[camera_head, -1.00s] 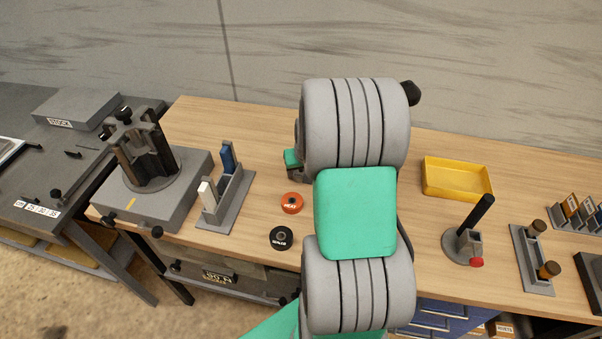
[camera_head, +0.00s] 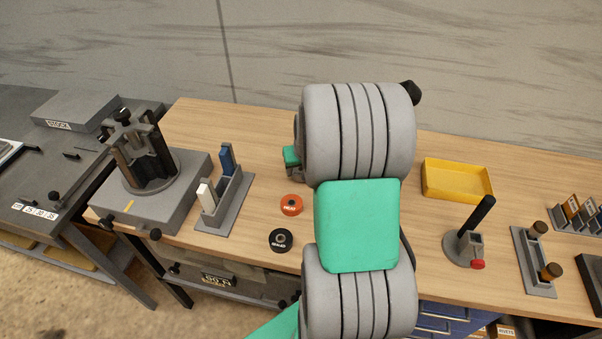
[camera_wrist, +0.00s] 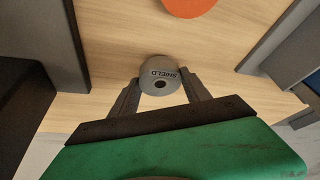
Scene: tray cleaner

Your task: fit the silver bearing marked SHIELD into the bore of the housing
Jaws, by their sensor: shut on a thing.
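The silver bearing marked SHIELD (camera_wrist: 160,78) sits between the two fingertips of my gripper (camera_wrist: 160,90) in the wrist view. The fingers are shut on it, one on each side, and its label and a small dark centre hole show. Whether it touches the bench I cannot tell. A dark upright fixture (camera_head: 147,160), which looks like the housing, stands on a grey block at the left end of the bench. Its bore is not clearly visible.
An orange ring (camera_head: 291,205) and a black ring (camera_head: 281,240) lie on the wooden bench left of my arm. A grey rack (camera_head: 226,205) with a blue and a white piece stands between them and the fixture. A yellow tray (camera_head: 457,195) is at right.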

